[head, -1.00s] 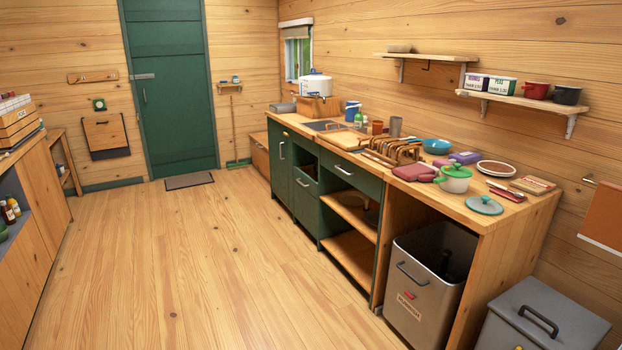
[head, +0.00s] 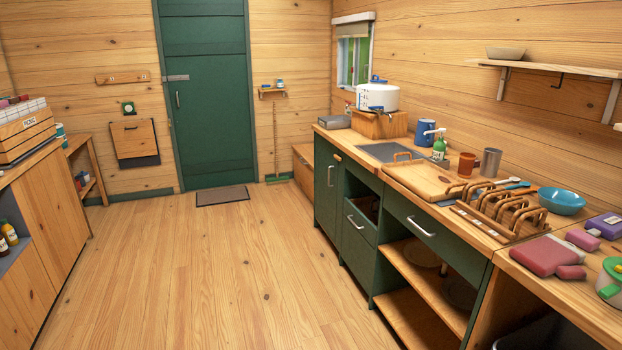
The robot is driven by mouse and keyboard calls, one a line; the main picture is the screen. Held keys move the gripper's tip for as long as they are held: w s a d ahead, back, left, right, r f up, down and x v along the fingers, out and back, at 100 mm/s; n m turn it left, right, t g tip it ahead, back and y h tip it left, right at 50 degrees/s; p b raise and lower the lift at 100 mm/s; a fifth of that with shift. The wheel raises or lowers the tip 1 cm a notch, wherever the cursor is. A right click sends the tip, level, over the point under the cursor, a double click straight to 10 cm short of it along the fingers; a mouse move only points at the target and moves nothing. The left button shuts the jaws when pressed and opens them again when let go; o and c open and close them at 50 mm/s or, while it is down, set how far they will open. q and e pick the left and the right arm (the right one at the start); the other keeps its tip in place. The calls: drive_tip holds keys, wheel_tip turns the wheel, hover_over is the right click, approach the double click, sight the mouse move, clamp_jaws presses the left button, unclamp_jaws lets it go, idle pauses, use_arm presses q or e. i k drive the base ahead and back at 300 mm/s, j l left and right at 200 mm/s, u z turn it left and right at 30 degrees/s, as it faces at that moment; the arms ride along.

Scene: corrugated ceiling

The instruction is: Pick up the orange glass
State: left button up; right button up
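An orange-brown glass (head: 467,164) stands upright on the counter along the right wall. It is between the green soap bottle (head: 439,146) on its left and a grey metal cup (head: 490,162) on its right. A wooden board (head: 424,180) lies in front of it. Neither of my grippers shows in the head view.
The wooden counter (head: 560,293) also holds a wooden rack (head: 500,212), a blue bowl (head: 562,201), a red pouch (head: 545,255) and a white pot (head: 377,97) on a wooden box. A low cabinet (head: 45,225) stands at left. The floor (head: 215,270) between is clear.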

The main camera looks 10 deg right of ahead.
sight(466, 161)
drive_tip(key=i+z, duration=0.25)
drive_tip(key=i, duration=0.25)
drive_tip(key=i+j+z, duration=0.25)
drive_tip(key=i, duration=0.2)
drive_tip(key=i+j+z, duration=0.15)
drive_tip(key=i+z, duration=0.15)
drive_tip(key=i, duration=0.15)
